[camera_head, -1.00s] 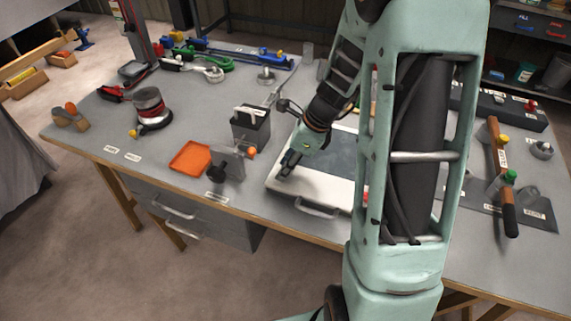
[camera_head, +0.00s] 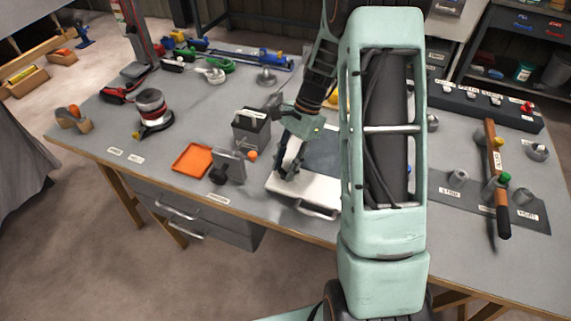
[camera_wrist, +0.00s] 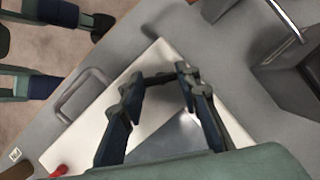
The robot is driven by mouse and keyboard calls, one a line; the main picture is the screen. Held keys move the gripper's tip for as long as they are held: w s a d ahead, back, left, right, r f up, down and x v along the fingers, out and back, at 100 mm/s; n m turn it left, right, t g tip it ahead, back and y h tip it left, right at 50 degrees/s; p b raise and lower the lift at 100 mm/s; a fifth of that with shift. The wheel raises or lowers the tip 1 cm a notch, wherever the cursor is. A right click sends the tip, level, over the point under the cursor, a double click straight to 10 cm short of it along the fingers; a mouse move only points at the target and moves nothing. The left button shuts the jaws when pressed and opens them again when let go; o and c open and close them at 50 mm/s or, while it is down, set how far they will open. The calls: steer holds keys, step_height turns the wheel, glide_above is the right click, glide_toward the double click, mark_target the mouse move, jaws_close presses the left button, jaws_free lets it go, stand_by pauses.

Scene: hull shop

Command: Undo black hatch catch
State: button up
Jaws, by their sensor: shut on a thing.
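The hatch is a flat panel with a white frame (camera_head: 325,190) and a dark grey middle, lying on the workbench. Its metal handle (camera_head: 318,213) is at the front edge and also shows in the wrist view (camera_wrist: 82,92). My gripper (camera_head: 284,172) is low over the frame's left corner. In the wrist view, its fingers (camera_wrist: 159,82) are closed around a small dark piece, apparently the black catch (camera_wrist: 160,77), over the white frame. The fingers hide most of it. A red part (camera_wrist: 58,171) sits by the frame's other front corner; my arm hides it in the head view.
Left of the hatch stand a grey bracket (camera_head: 230,164) with black and orange knobs, a dark open box (camera_head: 251,128) and an orange tray (camera_head: 192,159). A rack (camera_head: 480,103) and a wooden-handled tool (camera_head: 497,170) lie to the right.

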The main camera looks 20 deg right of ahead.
steer(key=n, duration=0.2)
steer(key=n+g+h, duration=0.1)
steer(key=n, duration=0.2)
steer(key=shift+w+a+n+g+p, duration=0.15)
steer(key=shift+n+g+p, duration=0.15)
stand_by(0.4)
steer(key=o, duration=1.2)
steer(key=shift+c, duration=0.2)
steer(key=v, duration=1.2)
steer(key=shift+a, duration=0.2)
steer(key=shift+a+r, duration=0.1)
